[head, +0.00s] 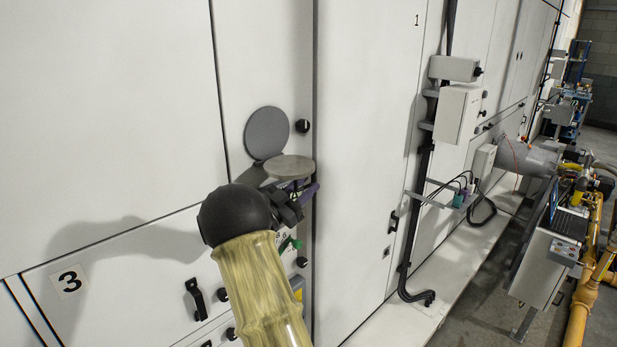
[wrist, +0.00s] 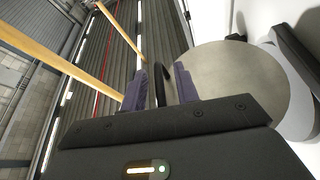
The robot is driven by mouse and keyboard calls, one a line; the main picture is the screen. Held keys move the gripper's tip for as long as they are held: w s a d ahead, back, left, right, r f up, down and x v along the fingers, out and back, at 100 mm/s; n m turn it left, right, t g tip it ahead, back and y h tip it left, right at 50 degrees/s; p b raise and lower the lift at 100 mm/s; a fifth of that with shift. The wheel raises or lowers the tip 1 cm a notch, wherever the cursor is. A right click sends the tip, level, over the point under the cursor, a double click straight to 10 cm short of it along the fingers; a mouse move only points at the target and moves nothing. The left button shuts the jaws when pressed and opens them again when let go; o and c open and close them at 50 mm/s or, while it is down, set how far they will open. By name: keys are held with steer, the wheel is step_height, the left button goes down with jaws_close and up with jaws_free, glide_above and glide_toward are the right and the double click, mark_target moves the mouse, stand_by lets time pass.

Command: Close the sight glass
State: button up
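The sight glass shows in the head view as a grey round disc (head: 267,133) flat on the white panel and a second round disc, the cover (head: 290,167), standing out from the panel below it. The cover is swung open. It fills the right of the wrist view (wrist: 238,85). My gripper (head: 298,191) is just under the cover in the head view, partly hidden by my arm. In the wrist view my gripper (wrist: 160,86) has its two purple fingers apart, with a thin dark curved handle (wrist: 160,80) between them. Gaps show on both sides of the handle.
A black knob (head: 302,126) is beside the flat disc. Another black handle (head: 196,299) is on the lower panel. Grey boxes and cables (head: 458,115) are on the wall to the right. Yellow pipes (head: 583,290) and a control box (head: 540,265) stand farther right.

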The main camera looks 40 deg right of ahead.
steer(key=shift+d+r, duration=0.25)
steer(key=shift+d, duration=0.45)
jaws_close()
steer(key=shift+d, duration=0.1)
steer(key=shift+r, duration=0.2)
